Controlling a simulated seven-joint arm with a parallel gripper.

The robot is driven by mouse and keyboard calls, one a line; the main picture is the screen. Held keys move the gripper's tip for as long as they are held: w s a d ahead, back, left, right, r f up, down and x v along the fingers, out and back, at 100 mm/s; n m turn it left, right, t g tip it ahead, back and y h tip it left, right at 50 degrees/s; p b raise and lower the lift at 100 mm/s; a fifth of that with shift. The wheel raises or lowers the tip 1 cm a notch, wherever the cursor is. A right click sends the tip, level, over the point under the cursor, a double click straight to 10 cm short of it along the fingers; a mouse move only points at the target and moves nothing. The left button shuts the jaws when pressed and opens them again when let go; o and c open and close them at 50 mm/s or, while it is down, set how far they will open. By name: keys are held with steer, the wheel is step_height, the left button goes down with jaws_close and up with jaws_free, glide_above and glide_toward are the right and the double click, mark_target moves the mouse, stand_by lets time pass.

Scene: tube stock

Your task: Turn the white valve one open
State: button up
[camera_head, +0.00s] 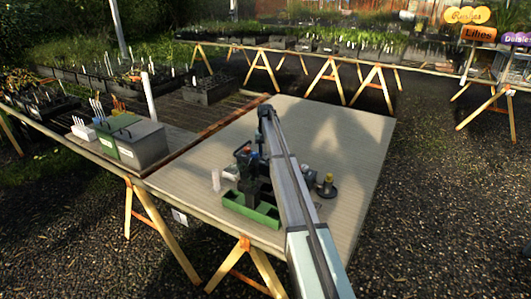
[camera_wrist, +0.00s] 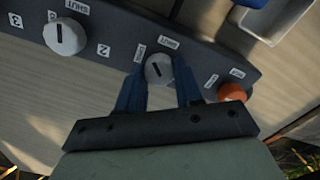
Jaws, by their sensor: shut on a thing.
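In the wrist view a dark panel (camera_wrist: 105,35) crosses the picture at a slant. My gripper (camera_wrist: 159,84) has its two blue fingers on either side of a small white knob (camera_wrist: 158,67), shut on it. The knob has a dark pointer line; small white labels sit beside it, one seeming to read SHUT. A larger white knob (camera_wrist: 65,36) is at the left of the panel, beside labels with numbers and SHUT. An orange knob (camera_wrist: 232,92) is just right of my fingers. In the head view my arm hides much of the panel area.
A green divided tray (camera_head: 237,208) sits on the bench (camera_head: 345,135) near my arm. A dark round-based item with a yellow top (camera_head: 327,186) stands right of the arm. Green and grey bins (camera_head: 140,145) stand at the left. The bench's far right is clear.

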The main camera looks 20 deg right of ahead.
mark_target(265, 154)
steer(key=n, duration=0.4)
steer(key=shift+n, duration=0.3)
steer(key=n, duration=0.4)
steer(key=shift+a+n, duration=0.1)
steer(key=shift+n, duration=0.3)
steer(key=o, duration=1)
steer(key=shift+o, duration=0.2)
step_height(265, 154, up, 14)
